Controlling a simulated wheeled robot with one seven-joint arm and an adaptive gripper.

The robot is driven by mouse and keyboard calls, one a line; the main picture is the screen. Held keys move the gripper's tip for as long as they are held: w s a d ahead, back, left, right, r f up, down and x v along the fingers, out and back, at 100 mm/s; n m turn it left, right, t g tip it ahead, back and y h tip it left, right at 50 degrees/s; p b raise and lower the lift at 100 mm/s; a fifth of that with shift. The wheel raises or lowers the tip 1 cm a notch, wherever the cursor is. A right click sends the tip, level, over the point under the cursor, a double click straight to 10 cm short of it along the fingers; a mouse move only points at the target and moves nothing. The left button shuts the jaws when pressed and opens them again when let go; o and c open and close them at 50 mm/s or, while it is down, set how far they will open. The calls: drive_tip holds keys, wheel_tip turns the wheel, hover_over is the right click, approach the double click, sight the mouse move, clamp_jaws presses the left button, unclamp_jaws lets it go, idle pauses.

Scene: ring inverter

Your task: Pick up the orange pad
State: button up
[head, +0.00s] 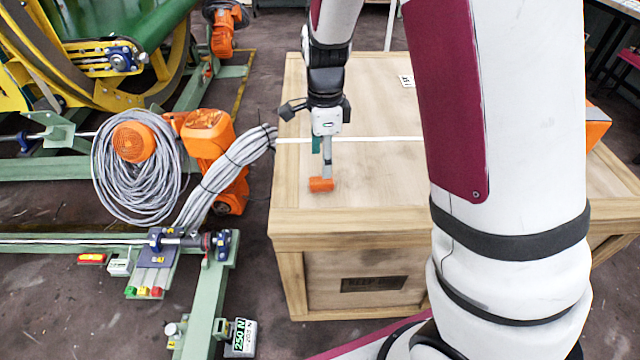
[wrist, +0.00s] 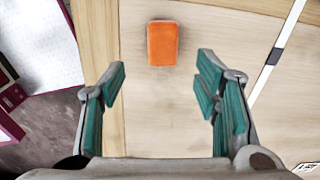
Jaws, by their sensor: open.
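The orange pad (head: 321,184) lies on top of the wooden crate (head: 380,190), near its front left part. In the wrist view the pad (wrist: 163,43) is a small upright rectangle on the bare wood, ahead of the fingertips and roughly midway between them. My gripper (wrist: 162,80) is open and empty, with teal finger pads on both sides. In the head view my gripper (head: 322,150) points down at the crate top, just behind the pad. The pad appears apart from the fingers. The exact height of the fingers above the wood is hard to tell.
A white strap (head: 380,139) crosses the crate top behind the pad. Coiled grey cable (head: 140,170) and an orange machine (head: 208,140) stand left of the crate. A green frame (head: 205,310) is at front left. The crate top around the pad is clear.

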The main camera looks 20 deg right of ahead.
sight(321, 180)
drive_tip(key=f, duration=0.2)
drive_tip(key=f+b, duration=0.1)
drive_tip(key=f, duration=0.2)
drive_tip(key=f+b, duration=0.1)
drive_tip(key=f, duration=0.1)
drive_tip(key=shift+w+a+f, duration=0.2)
drive_tip(key=shift+w, duration=0.05)
drive_tip(key=shift+r, duration=0.1)
drive_tip(key=c, duration=1.1)
drive_tip(key=shift+r, duration=0.45)
wheel_tip(321, 180, up, 3)
drive_tip(key=shift+r+p, duration=0.1)
drive_tip(key=shift+p, duration=0.6)
drive_tip(key=s+p, duration=0.1)
drive_tip(key=s, duration=0.4)
drive_tip(key=s+p, duration=0.1)
drive_tip(key=s, duration=0.4)
drive_tip(key=s+a+r+p, duration=0.1)
drive_tip(key=s, duration=0.5)
drive_tip(key=shift+d, duration=0.1)
